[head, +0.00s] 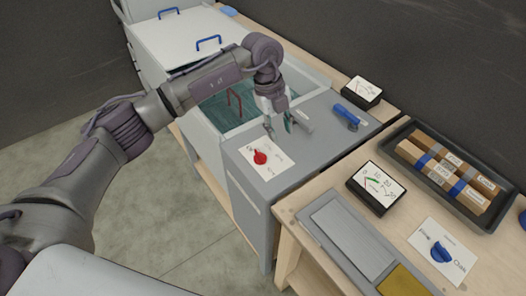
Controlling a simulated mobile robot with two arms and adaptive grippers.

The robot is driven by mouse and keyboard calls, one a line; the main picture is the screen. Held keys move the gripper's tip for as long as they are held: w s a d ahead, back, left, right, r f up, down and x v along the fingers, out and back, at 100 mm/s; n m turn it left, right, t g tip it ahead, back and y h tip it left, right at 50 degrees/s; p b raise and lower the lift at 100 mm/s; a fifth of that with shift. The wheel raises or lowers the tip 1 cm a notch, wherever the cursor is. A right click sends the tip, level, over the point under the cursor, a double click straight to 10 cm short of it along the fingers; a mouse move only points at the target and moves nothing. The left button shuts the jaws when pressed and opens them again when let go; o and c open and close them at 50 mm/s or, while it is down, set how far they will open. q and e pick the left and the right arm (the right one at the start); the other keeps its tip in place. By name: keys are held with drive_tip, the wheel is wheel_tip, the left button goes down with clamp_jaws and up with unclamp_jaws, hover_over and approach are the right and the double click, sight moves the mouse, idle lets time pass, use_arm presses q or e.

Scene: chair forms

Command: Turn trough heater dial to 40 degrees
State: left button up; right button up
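A red dial (260,157) sits on a white label plate (279,165) at the front of the grey trough unit. The plate's markings are too small to read. The trough (215,112) behind it holds teal liquid, partly hidden by my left arm. My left gripper (279,128) points down above the unit's grey top, behind and slightly right of the red dial. Its fingers are apart with nothing between them, and it is not touching the dial. My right gripper is out of view.
A blue-handled lever (346,116) and a black gauge (361,91) are right of the gripper. The wooden bench carries another gauge (376,187), a blue dial (440,253) and a black tray (411,133) with wooden bars. A white cabinet (177,42) stands behind.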

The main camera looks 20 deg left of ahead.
sight(260, 153)
use_arm(q)
drive_tip(key=w+a+r+n+y, duration=0.1)
drive_tip(key=a+r+y, duration=0.15)
drive_tip(key=a, duration=0.35)
drive_tip(key=f+p, duration=0.3)
drive_tip(key=f, duration=1.1)
drive_tip(key=shift+d+f, duration=0.1)
drive_tip(key=shift+d, duration=0.1)
clamp_jaws()
